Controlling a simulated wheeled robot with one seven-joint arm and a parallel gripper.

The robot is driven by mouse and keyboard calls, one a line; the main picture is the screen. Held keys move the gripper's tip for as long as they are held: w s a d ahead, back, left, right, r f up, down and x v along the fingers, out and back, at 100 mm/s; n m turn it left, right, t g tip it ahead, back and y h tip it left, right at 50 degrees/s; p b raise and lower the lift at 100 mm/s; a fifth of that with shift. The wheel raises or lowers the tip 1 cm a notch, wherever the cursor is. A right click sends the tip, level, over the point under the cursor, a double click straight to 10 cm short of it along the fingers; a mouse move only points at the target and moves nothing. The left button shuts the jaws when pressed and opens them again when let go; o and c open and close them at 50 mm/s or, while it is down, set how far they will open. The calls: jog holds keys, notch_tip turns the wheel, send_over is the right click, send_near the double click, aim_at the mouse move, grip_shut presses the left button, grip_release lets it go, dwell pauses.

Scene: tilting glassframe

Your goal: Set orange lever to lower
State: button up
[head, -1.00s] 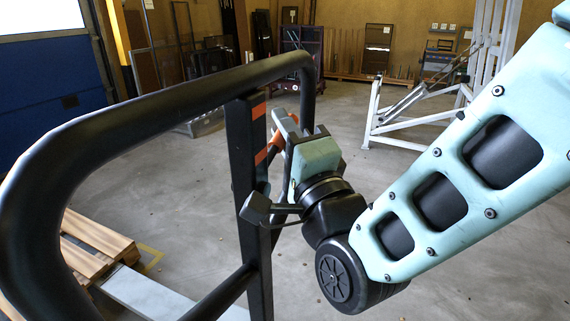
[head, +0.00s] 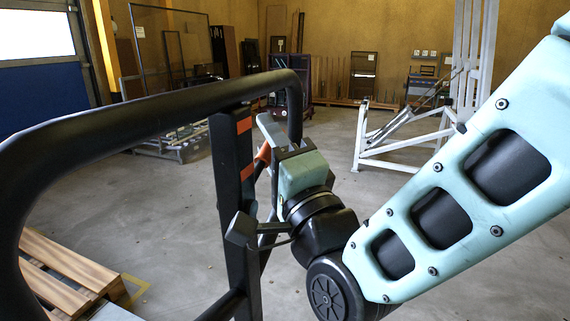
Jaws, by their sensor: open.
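The orange lever (head: 263,152) shows as a small orange piece just behind the black upright post, beside my gripper; most of it is hidden by the gripper and post. The black post (head: 233,190) carries orange-red marks on its upper part. My gripper (head: 266,143), with a teal body and grey fingers, is open at the lever, to the right of the post. I cannot tell whether the fingers touch the lever or stand around it.
A thick black tube handle (head: 130,113) curves across the left and joins near the post top. A wooden pallet (head: 62,262) lies on the floor at lower left. A white metal frame (head: 465,110) stands behind at right. The concrete floor between is clear.

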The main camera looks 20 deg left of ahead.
jog(key=b+v, duration=1.7)
jog(key=b, duration=0.1)
jog(key=shift+s, duration=0.25)
jog(key=shift+d, duration=0.15)
